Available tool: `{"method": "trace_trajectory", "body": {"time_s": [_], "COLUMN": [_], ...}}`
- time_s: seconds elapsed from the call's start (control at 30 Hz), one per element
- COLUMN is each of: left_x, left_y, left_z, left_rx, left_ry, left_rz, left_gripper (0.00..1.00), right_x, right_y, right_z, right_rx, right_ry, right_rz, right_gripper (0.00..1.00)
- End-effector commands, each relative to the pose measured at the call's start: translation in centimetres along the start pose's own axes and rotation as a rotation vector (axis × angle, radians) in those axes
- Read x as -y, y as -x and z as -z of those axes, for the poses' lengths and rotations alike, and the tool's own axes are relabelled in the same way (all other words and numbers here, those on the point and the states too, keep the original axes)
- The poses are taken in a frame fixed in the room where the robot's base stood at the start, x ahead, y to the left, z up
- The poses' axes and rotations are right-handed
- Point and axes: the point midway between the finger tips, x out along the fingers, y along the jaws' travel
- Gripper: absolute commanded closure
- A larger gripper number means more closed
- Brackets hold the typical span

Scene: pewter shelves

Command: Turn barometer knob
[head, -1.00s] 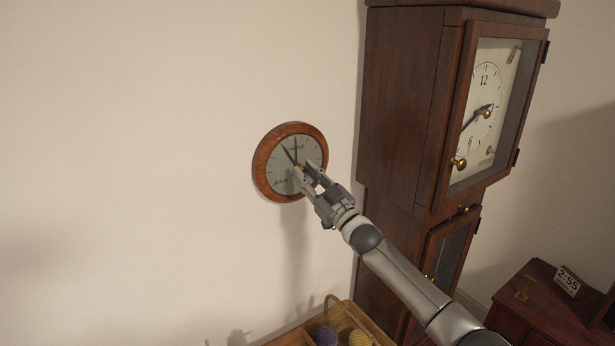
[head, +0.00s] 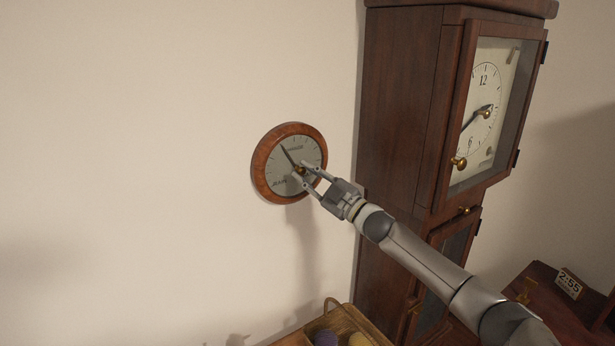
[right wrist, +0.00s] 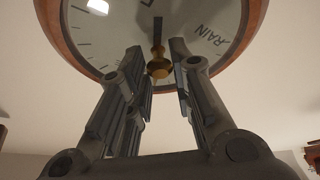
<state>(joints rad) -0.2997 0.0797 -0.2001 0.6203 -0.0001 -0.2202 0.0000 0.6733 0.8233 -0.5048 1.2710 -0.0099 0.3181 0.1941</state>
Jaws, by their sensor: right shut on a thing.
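The barometer (head: 261,165) hangs on the wall, a round wooden rim around a pale dial with "RAIN" lettering. Its small brass knob (right wrist: 158,67) sits at the dial's centre, with a dark pointer from the centre toward the upper left in the head view. My right gripper (head: 301,171) reaches in from the lower right with its fingertips at the dial centre. In the right wrist view its fingers stand on either side of the knob, shut on it. The fingertips partly hide the knob in the head view. My left gripper is not in view.
A tall dark wooden clock (head: 400,110) stands close to the right of the barometer, beside my right arm. A basket (head: 352,322) with balls is below. A low wooden cabinet (head: 545,310) with a "2:55" sign (head: 569,284) is at lower right. The wall at left is clear.

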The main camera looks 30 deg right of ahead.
Motion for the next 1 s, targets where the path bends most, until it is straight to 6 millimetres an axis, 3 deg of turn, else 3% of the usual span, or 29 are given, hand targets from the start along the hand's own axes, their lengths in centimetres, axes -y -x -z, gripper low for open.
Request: {"method": "trace_trajectory", "body": {"time_s": [0.47, 0.5, 0.63, 1.0], "left_x": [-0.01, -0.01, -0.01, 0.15], "left_y": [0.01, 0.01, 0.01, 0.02], "left_z": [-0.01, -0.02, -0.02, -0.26], "left_rx": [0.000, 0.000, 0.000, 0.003], "left_ry": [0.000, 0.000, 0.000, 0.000], "left_rz": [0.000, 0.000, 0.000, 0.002], "left_gripper": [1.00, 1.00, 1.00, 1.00], "right_x": [0.10, 0.10, 0.08, 0.03], "right_y": [0.02, 0.02, 0.01, 0.16], "right_z": [-0.06, -0.06, -0.05, -0.03], "right_rx": [0.001, 0.001, 0.001, 0.000], "right_ry": [0.017, 0.017, 0.017, 0.016], "right_rz": [0.009, 0.008, 0.008, 0.007], "right_gripper": [1.00, 0.75, 0.58, 0.57]}}
